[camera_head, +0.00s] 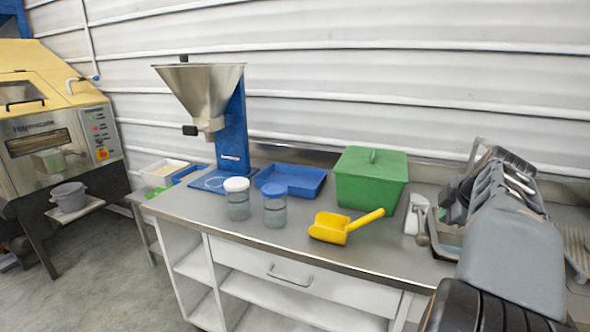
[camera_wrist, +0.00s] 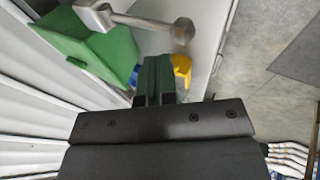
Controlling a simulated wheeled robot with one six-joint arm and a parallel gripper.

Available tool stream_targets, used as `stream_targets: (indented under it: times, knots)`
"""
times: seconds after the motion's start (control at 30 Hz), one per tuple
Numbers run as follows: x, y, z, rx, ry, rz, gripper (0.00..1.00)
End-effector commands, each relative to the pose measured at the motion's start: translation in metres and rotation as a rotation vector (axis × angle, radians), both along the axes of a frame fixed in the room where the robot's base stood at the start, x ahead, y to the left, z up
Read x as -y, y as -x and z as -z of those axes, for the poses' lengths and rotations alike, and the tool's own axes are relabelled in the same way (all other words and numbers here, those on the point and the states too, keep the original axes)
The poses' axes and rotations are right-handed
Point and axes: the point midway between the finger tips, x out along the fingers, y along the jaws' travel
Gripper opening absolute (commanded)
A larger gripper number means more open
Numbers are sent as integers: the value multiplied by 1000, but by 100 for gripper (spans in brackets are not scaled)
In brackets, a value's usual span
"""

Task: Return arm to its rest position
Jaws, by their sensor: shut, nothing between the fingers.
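My arm extends over the right end of the bench in the head view, by the sink. My gripper (camera_wrist: 157,62) shows in the wrist view with its two fingers together and nothing held. In that view it points along the bench toward the yellow scoop (camera_wrist: 182,68), with the green lidded bin (camera_wrist: 105,45) to its left. A grey metal tap (camera_wrist: 145,22) crosses the picture just beyond the fingers. In the head view my gripper cannot be picked out clearly.
On the bench (camera_head: 300,243) stand a steel hopper (camera_head: 200,90) on a blue stand, two jars (camera_head: 237,200), a blue tray (camera_head: 292,180), the green bin (camera_head: 370,180) and the yellow scoop (camera_head: 340,228). A yellow machine (camera_head: 50,120) stands at left. The floor in front is clear.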

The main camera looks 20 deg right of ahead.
Motion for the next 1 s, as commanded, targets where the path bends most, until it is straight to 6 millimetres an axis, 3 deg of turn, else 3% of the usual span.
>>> stream_targets:
  times: [0.17, 0.27, 0.37, 0.47, 0.57, 0.73, 0.8, 0.9, 1.0]
  knots:
    - [0, 0, 0, 15, -42, 72, 0]
    - [3, 1, 3, 39, -121, 227, 0]
    - [2, 9, 26, 39, -257, 469, 0]
    - [-16, 14, 44, 33, -393, 727, 0]
    - [-55, 11, 53, 16, -500, 934, 0]
    - [-156, 11, 54, -33, -605, 1169, 0]
    - [-197, 18, 52, -55, -614, 1193, 0]
    - [-243, 29, 48, -86, -599, 1141, 0]
    - [-276, 40, 42, -119, -569, 1023, 0]
